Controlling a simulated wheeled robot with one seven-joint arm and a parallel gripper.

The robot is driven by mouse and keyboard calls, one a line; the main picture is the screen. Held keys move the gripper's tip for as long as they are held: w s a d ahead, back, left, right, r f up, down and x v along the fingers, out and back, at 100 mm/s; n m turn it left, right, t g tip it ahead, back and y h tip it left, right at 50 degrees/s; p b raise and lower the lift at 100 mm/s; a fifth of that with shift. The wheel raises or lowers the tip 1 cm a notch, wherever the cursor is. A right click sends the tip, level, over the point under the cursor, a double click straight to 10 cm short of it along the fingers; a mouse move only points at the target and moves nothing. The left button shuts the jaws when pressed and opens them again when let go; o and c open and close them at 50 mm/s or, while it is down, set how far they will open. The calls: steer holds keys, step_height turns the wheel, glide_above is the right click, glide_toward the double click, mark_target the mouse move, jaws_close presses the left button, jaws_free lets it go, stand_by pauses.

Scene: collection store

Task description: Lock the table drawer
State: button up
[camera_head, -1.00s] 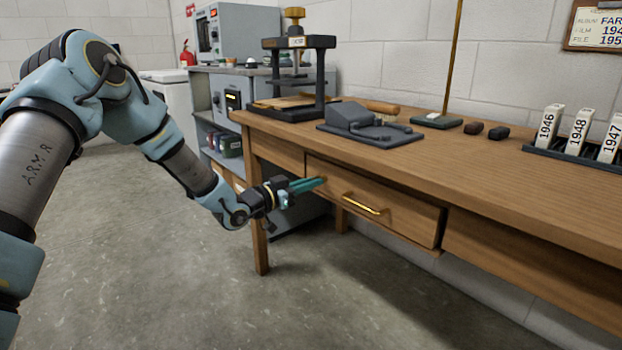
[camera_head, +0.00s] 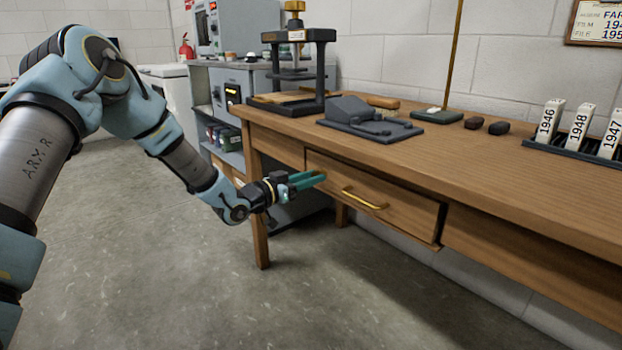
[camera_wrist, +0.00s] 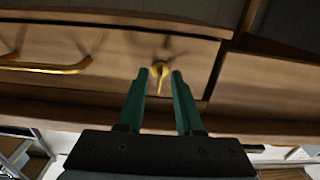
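The wooden table drawer (camera_head: 400,213) is in the table's front, with a brass bar handle (camera_head: 364,200). Its right end shows a dark gap and its front seems to stand slightly proud. In the wrist view the handle (camera_wrist: 45,68) is at the left. A small brass key or lock piece (camera_wrist: 158,70) is on the wooden front there; fingers hide it in the head view. My gripper (camera_head: 322,178) is at the drawer's upper left. In the wrist view its teal fingertips (camera_wrist: 159,75) are apart, either side of the brass piece, with small gaps. Contact is not clear.
The wooden table (camera_head: 500,185) carries a black press (camera_head: 318,70), a dark grey device (camera_head: 365,122) and a rack of numbered white tags (camera_head: 578,150). A grey shelf unit (camera_head: 222,135) stands behind at the left. The floor in front is clear.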

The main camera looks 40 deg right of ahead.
steer(key=a+p, duration=0.1)
steer(key=a, duration=0.9)
steer(key=shift+w+a, duration=0.3)
steer(key=shift+a, duration=0.1)
